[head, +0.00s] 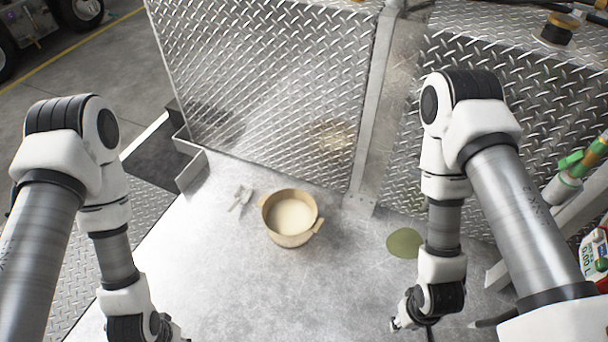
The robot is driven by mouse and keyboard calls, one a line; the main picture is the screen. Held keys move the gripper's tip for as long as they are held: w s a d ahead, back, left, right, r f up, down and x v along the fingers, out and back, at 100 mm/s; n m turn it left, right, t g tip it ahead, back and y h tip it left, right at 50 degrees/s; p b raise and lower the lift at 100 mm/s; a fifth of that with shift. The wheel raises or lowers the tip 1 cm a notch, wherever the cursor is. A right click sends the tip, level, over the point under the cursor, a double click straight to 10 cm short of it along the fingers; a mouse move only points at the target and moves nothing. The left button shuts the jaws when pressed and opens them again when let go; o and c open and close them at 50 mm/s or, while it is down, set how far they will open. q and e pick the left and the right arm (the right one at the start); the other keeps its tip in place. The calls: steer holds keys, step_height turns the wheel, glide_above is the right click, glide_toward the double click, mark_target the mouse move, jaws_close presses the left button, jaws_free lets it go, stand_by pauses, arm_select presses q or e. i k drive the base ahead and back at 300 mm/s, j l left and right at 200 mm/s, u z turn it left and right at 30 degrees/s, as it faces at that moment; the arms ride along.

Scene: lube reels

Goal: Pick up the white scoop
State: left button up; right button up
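A small pale grey-white scoop (240,198) lies on the metal work surface (225,270), just left of a beige pot. It is small in the view and its fine shape is hard to make out. My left gripper (178,335) shows only partly at the bottom edge, below and left of the scoop and well apart from it. My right gripper (396,325) is at the lower right, far from the scoop. The fingers of both are too small or cut off to show whether they are open or shut.
The beige pot (272,232) with two handles and pale contents stands close to the scoop. A flat green disc (405,243) lies near my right arm. Diamond-plate panels (265,80) rise behind the surface. The surface's front middle is clear.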

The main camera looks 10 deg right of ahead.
mark_target(242, 194)
steer(key=i+j, duration=0.2)
steer(key=i, duration=0.5)
steer(key=i+j+u, duration=0.1)
steer(key=i, duration=0.65)
steer(key=j, duration=0.1)
